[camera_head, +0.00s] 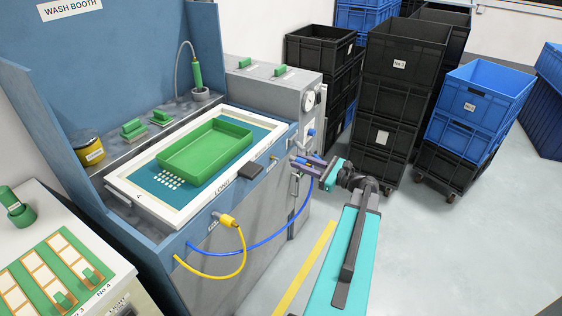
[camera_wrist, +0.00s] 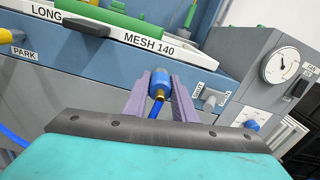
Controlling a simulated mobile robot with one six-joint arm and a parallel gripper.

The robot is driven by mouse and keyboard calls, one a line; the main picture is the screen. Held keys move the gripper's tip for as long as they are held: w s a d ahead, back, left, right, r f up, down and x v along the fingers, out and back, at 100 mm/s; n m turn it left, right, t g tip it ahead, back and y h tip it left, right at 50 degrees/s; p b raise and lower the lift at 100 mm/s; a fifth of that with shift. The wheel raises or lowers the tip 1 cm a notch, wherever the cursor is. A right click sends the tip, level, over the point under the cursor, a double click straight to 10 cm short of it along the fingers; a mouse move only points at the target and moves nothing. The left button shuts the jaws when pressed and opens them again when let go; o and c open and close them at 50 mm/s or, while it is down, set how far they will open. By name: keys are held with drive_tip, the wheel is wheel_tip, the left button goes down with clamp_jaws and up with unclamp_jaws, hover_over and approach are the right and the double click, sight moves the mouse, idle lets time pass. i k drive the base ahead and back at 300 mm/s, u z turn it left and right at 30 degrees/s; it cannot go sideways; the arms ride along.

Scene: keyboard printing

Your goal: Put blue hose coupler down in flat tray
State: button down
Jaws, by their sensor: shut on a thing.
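My gripper (camera_wrist: 160,90) is shut on the blue hose coupler (camera_wrist: 159,78), which sits between the two purple fingers with its brass end toward the wrist camera. In the head view my gripper (camera_head: 303,163) is in front of the booth's right front, apart from the tray; the coupler is too small to make out clearly there. A blue hose (camera_head: 268,244) runs from the booth front up toward my gripper. The flat green tray (camera_head: 206,146) lies on the white-framed screen, up and left of my gripper, and looks empty. Only its edge (camera_wrist: 112,20) shows in the wrist view.
A yellow coupler (camera_head: 228,221) with a yellow hose sits on the booth front by the PARK label. A dark block (camera_head: 243,171) is on the frame's near edge. A gauge (camera_wrist: 281,65) and blue knob are at right.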

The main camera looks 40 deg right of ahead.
sight(201, 160)
drive_tip(key=k, duration=1)
